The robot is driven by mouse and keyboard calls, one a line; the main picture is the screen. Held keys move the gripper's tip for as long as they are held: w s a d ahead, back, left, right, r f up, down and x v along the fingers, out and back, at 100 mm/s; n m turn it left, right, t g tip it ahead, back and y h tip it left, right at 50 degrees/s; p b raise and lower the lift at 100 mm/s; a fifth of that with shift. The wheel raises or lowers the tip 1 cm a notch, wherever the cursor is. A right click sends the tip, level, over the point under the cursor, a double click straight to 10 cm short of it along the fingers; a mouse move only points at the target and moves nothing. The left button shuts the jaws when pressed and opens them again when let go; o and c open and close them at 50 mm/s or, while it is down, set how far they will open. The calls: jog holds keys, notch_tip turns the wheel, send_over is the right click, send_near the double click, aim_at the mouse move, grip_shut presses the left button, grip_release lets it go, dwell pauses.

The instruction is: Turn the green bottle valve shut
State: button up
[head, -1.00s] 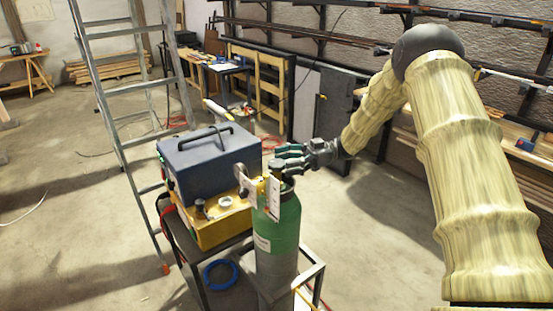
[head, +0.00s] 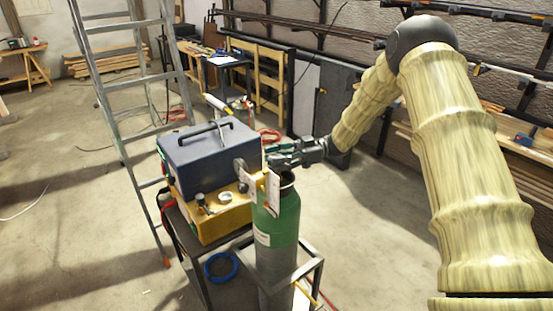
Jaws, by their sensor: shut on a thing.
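The green and grey gas bottle (head: 286,222) stands upright in a metal cart (head: 315,262) near the picture's middle. White tags hang at its neck. Its valve is at the top, mostly hidden by my gripper and the tags. My gripper (head: 280,157) reaches in from the right at valve height, its fingers shut on the valve at the bottle's top. The exact contact of the fingers is too small to make out.
A blue-grey machine (head: 208,150) on a yellow box (head: 215,215) stands just left of the bottle. A ladder (head: 125,90) rises behind at left. A blue hose coil (head: 221,267) lies in the cart. Open floor (head: 80,230) spreads at left.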

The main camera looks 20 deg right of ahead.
jog(key=shift+t, duration=0.5)
jog(key=m+t+h+b, duration=0.1)
jog(key=m+t, duration=0.3)
jog(key=t, duration=0.2)
jog(key=shift+m, duration=0.4)
jog(key=m+t+h+b, duration=0.1)
jog(key=m+t, duration=0.1)
jog(key=t, duration=0.1)
jog(key=m+t+h+b, duration=0.1)
jog(key=m+t+h, duration=0.1)
jog(key=t, duration=0.1)
jog(key=shift+f, duration=0.15)
jog(key=m+t+h+b, duration=0.4)
jog(key=m+t+h, duration=0.1)
jog(key=h, duration=0.1)
jog(key=shift+a, duration=0.1)
jog(key=shift+m+t+h+b, duration=0.5)
jog(key=shift+m+h+b, duration=0.65)
jog(key=shift+h, duration=0.65)
jog(key=shift+r+m+h, duration=0.25)
jog(key=shift+r+h, duration=0.05)
jog(key=o, duration=1)
jog(key=shift+w, duration=0.1)
jog(key=shift+f, duration=0.1)
